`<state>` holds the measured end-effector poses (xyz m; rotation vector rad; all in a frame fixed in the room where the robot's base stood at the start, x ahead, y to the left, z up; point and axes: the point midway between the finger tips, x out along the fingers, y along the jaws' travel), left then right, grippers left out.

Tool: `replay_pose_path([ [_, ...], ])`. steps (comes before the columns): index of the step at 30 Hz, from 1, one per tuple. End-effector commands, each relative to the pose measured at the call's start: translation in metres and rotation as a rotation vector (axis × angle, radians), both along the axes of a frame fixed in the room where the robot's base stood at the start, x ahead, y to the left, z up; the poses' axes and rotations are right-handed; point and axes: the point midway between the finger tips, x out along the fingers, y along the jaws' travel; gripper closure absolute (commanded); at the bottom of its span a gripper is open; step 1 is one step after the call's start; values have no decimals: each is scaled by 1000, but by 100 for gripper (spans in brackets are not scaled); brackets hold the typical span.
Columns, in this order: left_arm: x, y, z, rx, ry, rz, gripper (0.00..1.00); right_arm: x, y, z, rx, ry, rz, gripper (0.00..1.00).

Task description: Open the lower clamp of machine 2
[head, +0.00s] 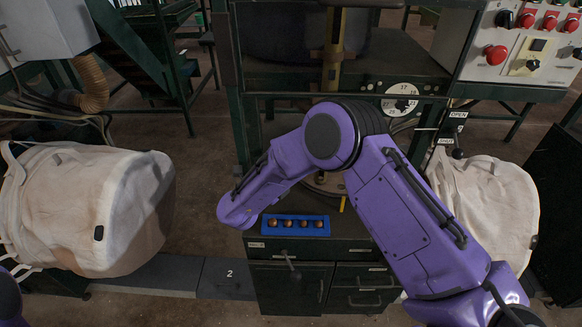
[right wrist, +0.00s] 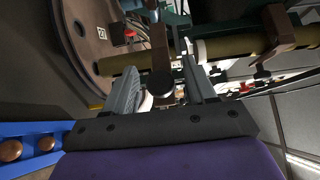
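Machine 2 stands in the middle of the head view, with a "2" on the floor plate (head: 230,273) at its left. My right arm crosses in front of it and hides much of its centre; the right gripper is not visible there. In the right wrist view my right gripper (right wrist: 163,90) has its two grey fingers apart. A black round knob (right wrist: 160,83) on a brown bar shows between them; I cannot tell whether they touch it. A black-ended lever (head: 457,153) is by the "OPEN" label (head: 458,115). I cannot tell which part is the lower clamp. My left gripper is out of view.
A blue tray with several brown round items (head: 295,225) sits on the dark green cabinet (head: 290,285). White bulk bags hang left (head: 110,215) and right (head: 490,215). A control panel (head: 530,40) is at the upper right. A round brown plate (right wrist: 85,40) is close to the right gripper.

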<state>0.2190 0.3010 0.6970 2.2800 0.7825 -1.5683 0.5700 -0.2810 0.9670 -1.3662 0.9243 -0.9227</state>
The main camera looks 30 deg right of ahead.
Motion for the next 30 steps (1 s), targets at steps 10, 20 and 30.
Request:
replay_pose_path([
  [10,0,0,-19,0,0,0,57,-15,41,-4,-1,-3,7,44],
  [20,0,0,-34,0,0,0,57,-38,95,-2,0,0,1,44],
  [30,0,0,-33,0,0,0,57,-39,97,-1,-3,5,3,64],
])
